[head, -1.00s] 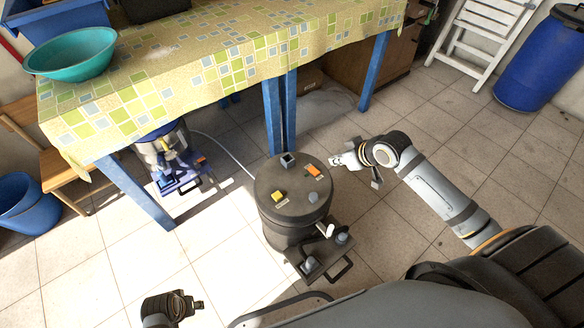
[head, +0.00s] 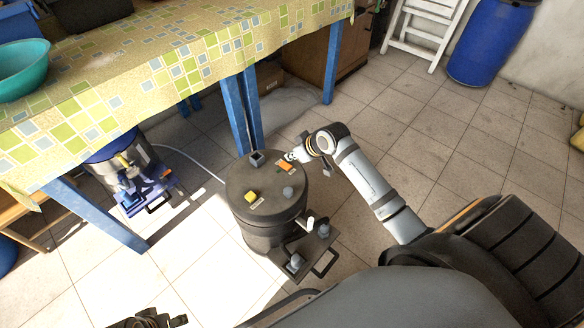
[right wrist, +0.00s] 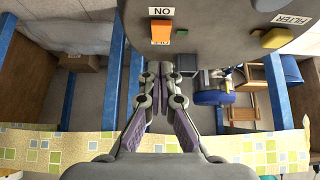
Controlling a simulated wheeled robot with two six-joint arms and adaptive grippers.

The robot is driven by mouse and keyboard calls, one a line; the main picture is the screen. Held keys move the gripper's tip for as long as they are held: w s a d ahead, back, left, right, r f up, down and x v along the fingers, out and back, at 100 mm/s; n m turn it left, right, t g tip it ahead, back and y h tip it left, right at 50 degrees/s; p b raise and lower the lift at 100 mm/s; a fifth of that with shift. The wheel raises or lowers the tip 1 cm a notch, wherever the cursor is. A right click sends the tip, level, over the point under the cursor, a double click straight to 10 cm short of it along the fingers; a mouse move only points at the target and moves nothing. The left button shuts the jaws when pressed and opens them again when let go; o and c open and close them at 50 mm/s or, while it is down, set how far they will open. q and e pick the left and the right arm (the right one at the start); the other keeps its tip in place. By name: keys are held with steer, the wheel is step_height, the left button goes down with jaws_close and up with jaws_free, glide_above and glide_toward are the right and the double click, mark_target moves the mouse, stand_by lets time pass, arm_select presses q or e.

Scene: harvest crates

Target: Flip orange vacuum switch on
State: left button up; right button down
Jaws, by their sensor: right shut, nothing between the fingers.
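The orange switch (head: 285,166) sits on the dark round lid of the vacuum (head: 262,235), near its far right edge. In the right wrist view the orange switch (right wrist: 161,32) stands beside an upside-down ON label, with another label partly hidden at its opposite end. My right gripper (head: 291,156) is shut and empty, its fingertips right beside the switch. In the right wrist view the fingertips (right wrist: 160,68) are just below the switch; I cannot tell whether they touch. My left gripper (head: 150,320) is at the bottom edge, partly cut off, its opening unclear.
A yellow control (head: 250,197) and a grey knob (head: 288,192) share the lid. A blue-legged table (head: 236,115) with a patterned cloth stands behind. Another machine (head: 120,170) is under it at left.

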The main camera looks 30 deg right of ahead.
mark_target(288, 167)
step_height(288, 167, down, 5)
steer(key=shift+r+b, duration=0.2)
steer(key=shift+b, duration=0.45)
arm_select(q)
steer(key=f, duration=0.1)
steer(key=d+f+t, duration=0.1)
steer(key=shift+w+f+h, duration=0.3)
steer(key=shift+w, duration=0.05)
arm_select(e)
steer(key=shift+s+p, duration=0.15)
steer(key=shift+p, duration=0.65)
steer(key=shift+f, duration=0.35)
arm_select(q)
steer(key=shift+s+a+r, duration=0.15)
steer(key=shift+a+r, duration=0.1)
steer(key=shift+r, duration=0.5)
arm_select(e)
steer(key=shift+r, duration=0.1)
steer(key=shift+r+p, duration=0.75)
steer(key=shift+p, duration=0.1)
arm_select(q)
step_height(288, 167, up, 2)
